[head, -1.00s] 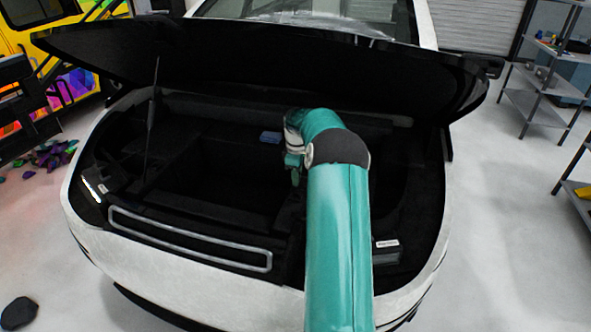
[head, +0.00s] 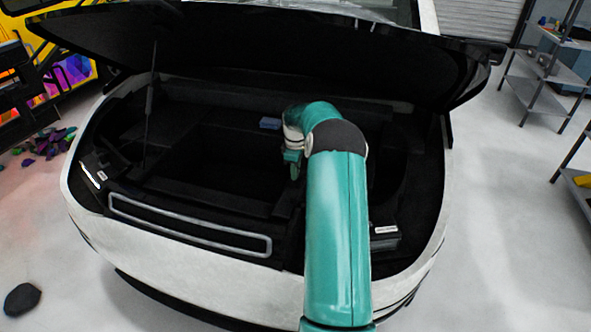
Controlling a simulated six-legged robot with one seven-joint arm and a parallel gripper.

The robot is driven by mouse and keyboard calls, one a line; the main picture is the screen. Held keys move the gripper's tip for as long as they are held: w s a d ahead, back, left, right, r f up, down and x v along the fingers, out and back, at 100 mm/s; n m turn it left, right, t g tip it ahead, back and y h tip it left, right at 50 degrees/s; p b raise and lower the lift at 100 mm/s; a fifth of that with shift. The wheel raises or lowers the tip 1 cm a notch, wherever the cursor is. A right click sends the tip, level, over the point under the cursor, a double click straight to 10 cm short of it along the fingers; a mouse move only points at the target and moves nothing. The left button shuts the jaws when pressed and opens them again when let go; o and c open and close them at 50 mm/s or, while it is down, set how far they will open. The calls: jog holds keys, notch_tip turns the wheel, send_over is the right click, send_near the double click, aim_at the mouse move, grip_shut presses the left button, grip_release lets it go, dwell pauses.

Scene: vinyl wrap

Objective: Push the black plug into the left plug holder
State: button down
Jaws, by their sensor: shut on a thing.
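My gripper (head: 294,168) is small and mostly in shadow at the end of my teal arm. It points down into the dark open front compartment (head: 190,205) of a white car. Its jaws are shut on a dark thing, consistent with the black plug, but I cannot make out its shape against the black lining. I cannot make out the left plug holder either. Whether the held thing touches anything is hidden.
The raised black hood (head: 270,45) spans above my arm, with a thin prop (head: 150,105) at left. A light-edged frame (head: 190,225) runs along the front. Metal shelves (head: 545,95) stand at right.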

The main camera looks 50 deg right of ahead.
jog(key=shift+s+f, duration=0.1)
jog(key=shift+f, duration=1.1)
dwell(2.1)
jog(key=c, duration=1.1)
grip_release()
jog(key=shift+c, duration=0.2)
notch_tip(320, 180, up, 14)
